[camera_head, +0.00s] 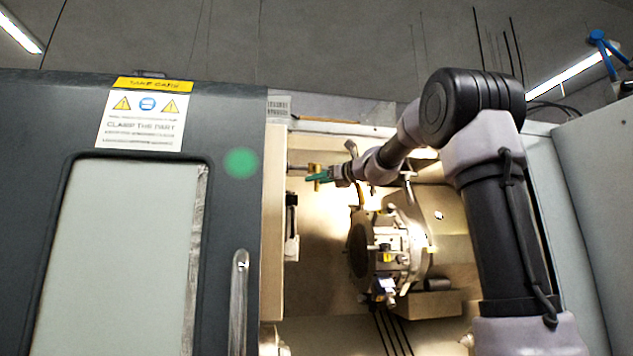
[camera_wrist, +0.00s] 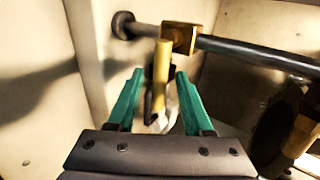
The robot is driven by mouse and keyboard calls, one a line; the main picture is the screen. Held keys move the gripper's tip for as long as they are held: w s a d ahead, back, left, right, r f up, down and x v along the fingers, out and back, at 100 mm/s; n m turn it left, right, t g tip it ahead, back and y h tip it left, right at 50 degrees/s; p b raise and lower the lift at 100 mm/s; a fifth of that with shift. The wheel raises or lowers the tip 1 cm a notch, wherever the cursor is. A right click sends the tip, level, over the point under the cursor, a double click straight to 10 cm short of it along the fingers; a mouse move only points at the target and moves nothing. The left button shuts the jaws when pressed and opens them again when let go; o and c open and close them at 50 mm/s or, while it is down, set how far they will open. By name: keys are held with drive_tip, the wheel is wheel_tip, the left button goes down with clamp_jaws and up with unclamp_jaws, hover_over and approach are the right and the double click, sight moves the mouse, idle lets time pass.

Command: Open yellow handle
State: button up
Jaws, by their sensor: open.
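The yellow handle (camera_wrist: 162,75) stands between the two green fingers of my gripper (camera_wrist: 152,92) in the wrist view. It hangs from a brass-coloured block (camera_wrist: 181,38) on a horizontal bar. The fingers are open, one on each side of the handle, with a gap to it on both sides. In the head view my gripper (camera_head: 318,177) is inside the machine, close to the brass block and handle (camera_head: 315,170). How deep the handle sits between the fingers is hard to tell.
A dark pipe (camera_wrist: 255,55) runs right from the block. The turret (camera_head: 388,255) is below right of my gripper. The grey machine door (camera_head: 225,300) with its metal bar handle (camera_head: 239,300) is at the left. Pale inner walls (camera_wrist: 40,110) are close on the left.

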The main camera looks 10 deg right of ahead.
drive_tip(key=shift+w+a, duration=0.2)
drive_tip(key=shift+w, duration=0.1)
clamp_jaws()
idle(1.3)
